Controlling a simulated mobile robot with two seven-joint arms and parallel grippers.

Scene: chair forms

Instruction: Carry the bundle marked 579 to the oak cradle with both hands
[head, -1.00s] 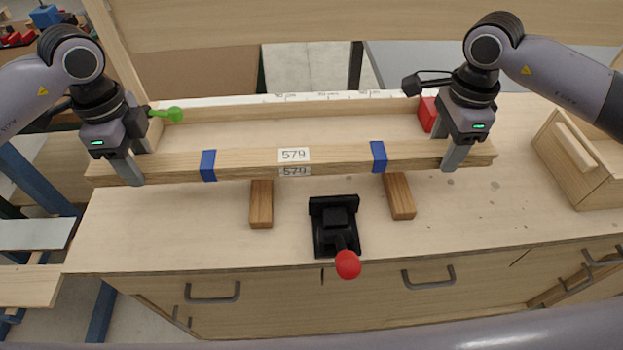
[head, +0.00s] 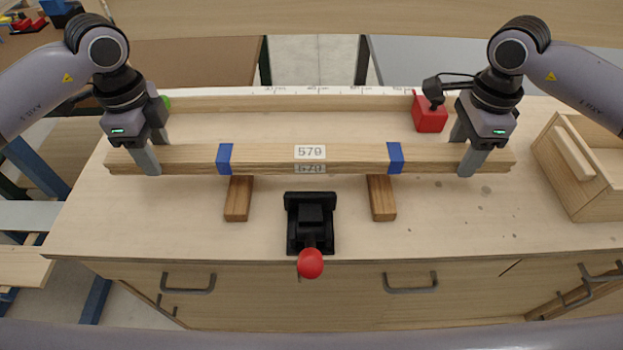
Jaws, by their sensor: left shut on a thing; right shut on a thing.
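The bundle marked 579 (head: 270,158) is a long stack of pale wooden strips with two blue bands and a white label. It lies level across the picture. My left gripper (head: 148,161) is shut on its left end, and my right gripper (head: 471,160) is shut on its right end. Two brown wooden blocks, apparently the oak cradle, stick out below its front edge: a left block (head: 238,200) and a right block (head: 381,200). Their back parts are hidden by the bundle. I cannot tell whether the bundle touches them. The label sits about midway between the blocks.
A black clamp with a red knob (head: 310,263) stands between and in front of the blocks. A red box (head: 430,116) is behind the bundle near my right gripper. A wooden box (head: 578,165) stands at the right. A ruler strip (head: 330,91) runs along the back.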

